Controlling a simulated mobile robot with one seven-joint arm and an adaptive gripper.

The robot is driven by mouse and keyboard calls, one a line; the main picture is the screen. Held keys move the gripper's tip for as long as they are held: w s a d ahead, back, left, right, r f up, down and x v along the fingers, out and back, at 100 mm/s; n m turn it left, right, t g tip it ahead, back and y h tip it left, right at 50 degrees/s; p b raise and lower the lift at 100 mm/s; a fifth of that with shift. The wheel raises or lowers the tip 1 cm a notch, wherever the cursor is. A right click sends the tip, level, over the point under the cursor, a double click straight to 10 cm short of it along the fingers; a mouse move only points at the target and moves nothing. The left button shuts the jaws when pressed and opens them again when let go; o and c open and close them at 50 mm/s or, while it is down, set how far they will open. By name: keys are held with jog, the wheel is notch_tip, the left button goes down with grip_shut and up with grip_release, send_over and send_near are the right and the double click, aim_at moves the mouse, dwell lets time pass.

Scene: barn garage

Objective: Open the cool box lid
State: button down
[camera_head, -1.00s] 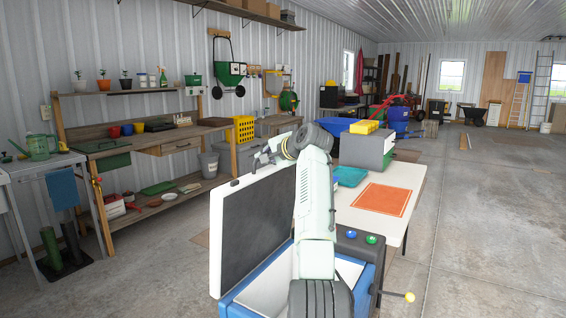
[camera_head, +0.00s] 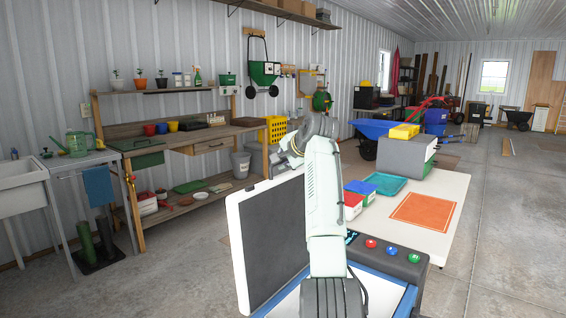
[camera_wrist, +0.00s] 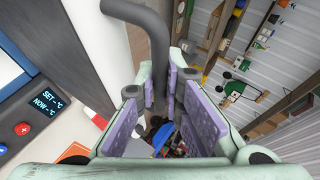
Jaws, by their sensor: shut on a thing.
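The cool box (camera_head: 392,290) stands low in front of me, with a blue rim and white inside. Its lid (camera_head: 272,240), a dark grey panel with a white border, stands raised and nearly upright on the box's left. My gripper (camera_head: 282,163) is at the lid's top edge, partly hidden behind my wrist. In the wrist view, my gripper's purple pads (camera_wrist: 167,88) are shut on a grey curved bar, the lid handle (camera_wrist: 157,30). The box's display panel (camera_wrist: 50,100) shows at the left there. My arm hides part of the lid and the box opening.
A white table (camera_head: 455,188) stands just beyond the box, bearing an orange mat (camera_head: 424,211), a teal tray (camera_head: 386,184), small red and blue boxes and a grey case (camera_head: 406,156). A workbench (camera_head: 165,142) runs along the left wall. Open concrete floor lies to the right.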

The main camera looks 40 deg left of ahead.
jog(key=shift+w, duration=0.1)
jog(key=c, duration=1.7)
grip_release()
jog(key=v, duration=1.2)
